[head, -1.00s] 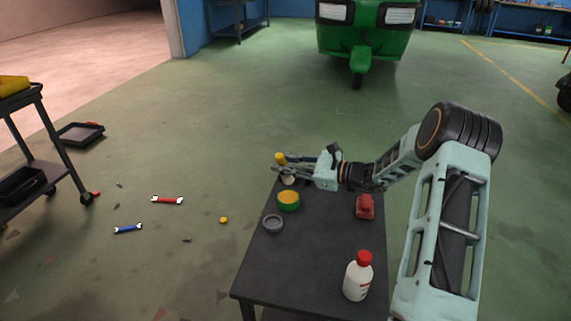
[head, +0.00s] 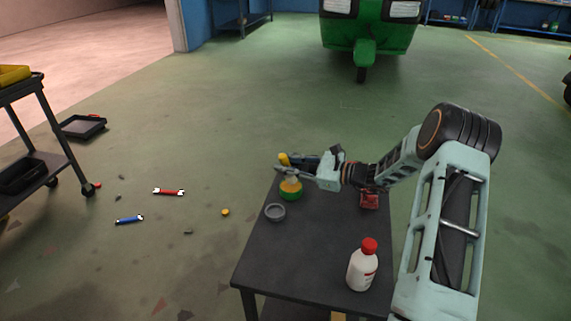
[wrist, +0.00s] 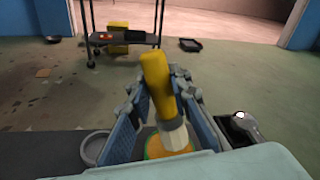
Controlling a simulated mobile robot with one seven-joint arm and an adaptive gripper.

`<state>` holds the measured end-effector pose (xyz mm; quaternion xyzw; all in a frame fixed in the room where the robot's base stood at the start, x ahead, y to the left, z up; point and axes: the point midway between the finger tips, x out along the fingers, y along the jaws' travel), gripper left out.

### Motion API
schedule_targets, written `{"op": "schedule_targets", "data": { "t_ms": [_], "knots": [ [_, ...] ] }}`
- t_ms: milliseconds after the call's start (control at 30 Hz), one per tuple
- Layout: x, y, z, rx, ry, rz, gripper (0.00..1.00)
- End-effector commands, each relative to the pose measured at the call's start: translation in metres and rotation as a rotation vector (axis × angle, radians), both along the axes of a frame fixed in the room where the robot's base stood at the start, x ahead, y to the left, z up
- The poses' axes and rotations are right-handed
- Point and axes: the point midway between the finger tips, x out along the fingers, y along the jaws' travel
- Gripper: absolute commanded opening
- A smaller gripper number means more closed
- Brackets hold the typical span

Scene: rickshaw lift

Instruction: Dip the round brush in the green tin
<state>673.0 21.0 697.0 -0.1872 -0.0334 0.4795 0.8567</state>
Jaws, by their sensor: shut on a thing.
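My gripper (head: 291,172) is shut on the round brush, which has a thick yellow handle (head: 284,159) and a pale lower part. In the wrist view the handle (wrist: 155,78) leans a little to the left between the fingers, with the pale part (wrist: 175,134) below. The green tin (head: 291,196), with yellow-orange contents, stands at the table's far left. It shows partly in the wrist view (wrist: 154,148), directly under the brush. The brush's lower end is over or in the tin's mouth; its tip is hidden, so I cannot tell whether it touches the contents.
A grey round dish (head: 275,213) stands close to the tin on the dark table (head: 300,250). A red object (head: 369,201) is to the right, partly behind my arm. A white bottle with a red cap (head: 362,268) stands near the front. The table's middle is clear.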

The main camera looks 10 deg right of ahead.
Motion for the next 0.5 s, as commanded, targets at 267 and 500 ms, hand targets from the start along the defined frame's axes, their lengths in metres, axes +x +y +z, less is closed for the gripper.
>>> {"op": "schedule_targets", "data": {
  "t_ms": [267,500],
  "knots": [
    [0.0,0.0,-0.0005,0.001,0.0,0.0,0.0],
    [0.0001,0.0001,-0.0035,0.001,0.0,0.0,0.0]
  ]
}}
